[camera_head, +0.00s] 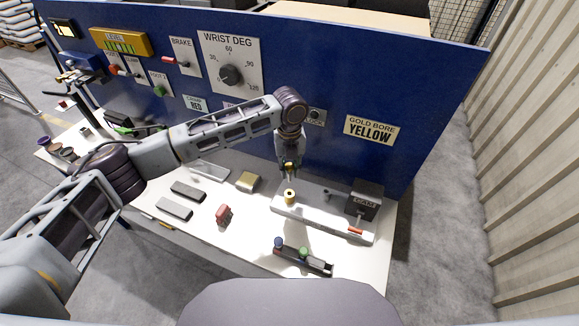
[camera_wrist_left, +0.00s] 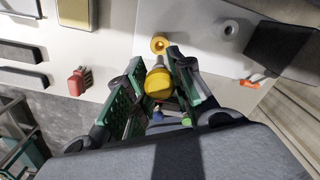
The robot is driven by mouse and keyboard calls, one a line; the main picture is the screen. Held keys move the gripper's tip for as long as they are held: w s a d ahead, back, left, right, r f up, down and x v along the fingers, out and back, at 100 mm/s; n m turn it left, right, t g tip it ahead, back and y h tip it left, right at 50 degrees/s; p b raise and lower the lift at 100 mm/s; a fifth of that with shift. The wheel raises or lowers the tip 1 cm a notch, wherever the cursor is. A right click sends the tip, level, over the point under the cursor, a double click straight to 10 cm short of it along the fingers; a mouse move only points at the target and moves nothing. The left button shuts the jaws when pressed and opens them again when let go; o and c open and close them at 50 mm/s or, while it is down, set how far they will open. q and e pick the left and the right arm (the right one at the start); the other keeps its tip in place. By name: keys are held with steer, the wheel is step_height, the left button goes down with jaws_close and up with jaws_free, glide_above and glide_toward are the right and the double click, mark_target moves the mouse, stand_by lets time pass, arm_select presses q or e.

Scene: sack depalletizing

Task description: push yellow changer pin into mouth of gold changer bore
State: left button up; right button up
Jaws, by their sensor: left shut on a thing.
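My left gripper (camera_head: 289,172) is shut on the yellow changer pin, and points down over the white plate on the table. In the left wrist view the yellow pin (camera_wrist_left: 158,82) sits between the two green-padded fingers of the left gripper (camera_wrist_left: 158,75). The gold changer bore (camera_head: 290,196) is a short gold cylinder on the plate, just below the gripper. In the left wrist view the gold bore (camera_wrist_left: 159,44) shows its dark round mouth just beyond the pin's end. The pin looks apart from the mouth; the exact gap is hard to tell. My right gripper is not in view.
A grey bore (camera_head: 326,195) and a dark box (camera_head: 365,200) with a red-handled lever (camera_head: 355,230) stand right of the gold bore. A dark rack (camera_head: 318,265) holds blue and green pins in front. The blue panel (camera_head: 420,90) rises behind.

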mark_target(289, 181)
arm_select(q)
steer(key=shift+f+b, duration=0.75)
steer(key=shift+f, duration=2.15)
steer(key=shift+p, duration=0.45)
steer(key=shift+p, duration=0.35)
stand_by(0.7)
steer(key=shift+f, duration=0.65)
stand_by(0.5)
steer(key=shift+f+b, duration=0.75)
steer(key=shift+f, duration=0.95)
stand_by(0.6)
